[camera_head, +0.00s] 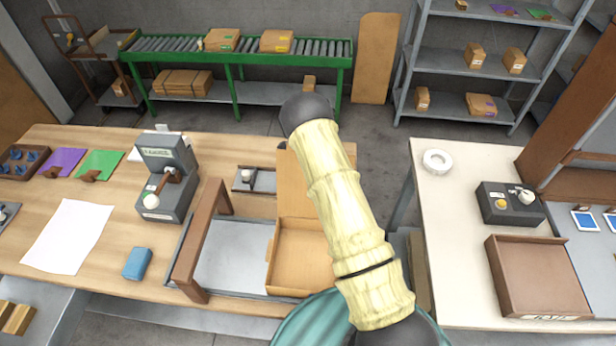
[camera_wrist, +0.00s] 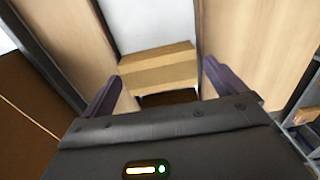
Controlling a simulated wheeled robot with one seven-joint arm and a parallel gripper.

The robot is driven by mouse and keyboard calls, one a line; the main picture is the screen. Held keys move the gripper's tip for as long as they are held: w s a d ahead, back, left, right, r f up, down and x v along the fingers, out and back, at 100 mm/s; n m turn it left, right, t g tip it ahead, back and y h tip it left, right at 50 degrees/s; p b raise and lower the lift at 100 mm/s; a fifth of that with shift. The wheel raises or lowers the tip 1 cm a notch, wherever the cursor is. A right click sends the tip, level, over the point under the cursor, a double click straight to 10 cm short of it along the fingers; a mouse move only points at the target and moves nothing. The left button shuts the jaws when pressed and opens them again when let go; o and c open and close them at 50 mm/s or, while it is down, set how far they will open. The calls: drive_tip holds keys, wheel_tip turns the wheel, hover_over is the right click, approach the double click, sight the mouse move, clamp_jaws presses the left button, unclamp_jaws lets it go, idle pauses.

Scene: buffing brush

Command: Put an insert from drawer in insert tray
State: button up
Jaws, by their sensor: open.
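My gripper (camera_wrist: 161,72) is open in the wrist view, its two dark purple fingers apart with nothing held. Beyond and between the fingers is a tan stepped block or box (camera_wrist: 158,66) in front of a white surface; I cannot tell whether it is an insert. In the head view, a grey drawer (camera_head: 52,308) at the lower left holds several tan blocks (camera_head: 18,317), partly cut off by the picture edge. A brown tray (camera_head: 535,313) with a label stands on the right table; I cannot tell whether it is the insert tray. My gripper is not visible in the head view.
An open cardboard box (camera_head: 300,281) sits at the wooden table's front, beside a brown frame (camera_head: 201,240). My arm covers the gap between the tables.

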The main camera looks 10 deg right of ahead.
drive_tip(key=shift+s+f, duration=0.1)
drive_tip(key=shift+r+p, duration=0.55)
drive_tip(key=shift+w+r, duration=0.25)
drive_tip(key=shift+r, duration=0.1)
wheel_tip(320, 180, up, 11)
drive_tip(key=b, duration=0.2)
drive_tip(key=shift+r+b, duration=0.2)
drive_tip(key=shift+b, duration=0.1)
drive_tip(key=shift+s, duration=0.1)
